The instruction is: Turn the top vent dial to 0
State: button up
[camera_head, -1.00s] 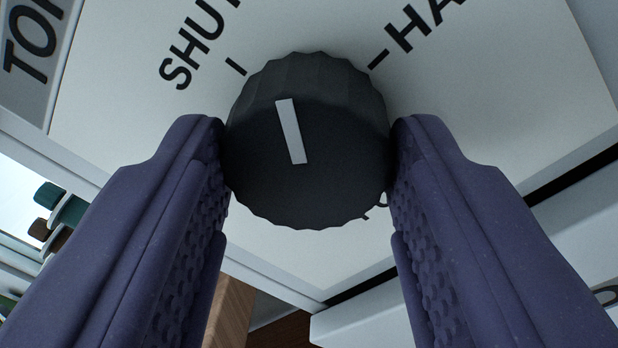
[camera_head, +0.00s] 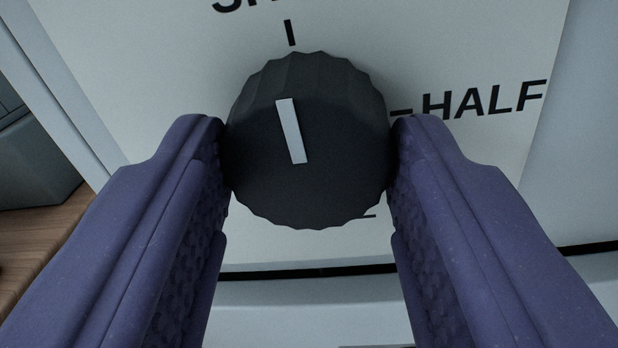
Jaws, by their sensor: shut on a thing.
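The dial (camera_head: 308,150) is a black, ridged round knob on a pale panel (camera_head: 170,60), in the middle of the view. Its white pointer (camera_head: 291,131) leans slightly left of straight up and roughly lines up with the tick (camera_head: 290,32) under a label cut off at the top edge, of which "SH" shows. A second tick at the right belongs to the word "HALF" (camera_head: 482,102). My gripper (camera_head: 309,150) is shut on the dial, one purple finger touching each side. No "0" is readable. Part of a dark mark shows below the dial.
A wooden surface (camera_head: 40,245) with a dark grey object (camera_head: 35,155) on it lies at the left, beyond the panel's edge. A dark gap (camera_head: 300,273) runs below the panel, with another pale surface under it.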

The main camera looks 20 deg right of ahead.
jog(key=shift+f, duration=0.1)
dwell(0.3)
jog(key=o, duration=1.1)
jog(key=shift+c, duration=0.2)
jog(key=p+v, duration=0.1)
jog(key=v, duration=0.6)
jog(key=shift+s+a, duration=0.25)
jog(key=shift+s, duration=0.1)
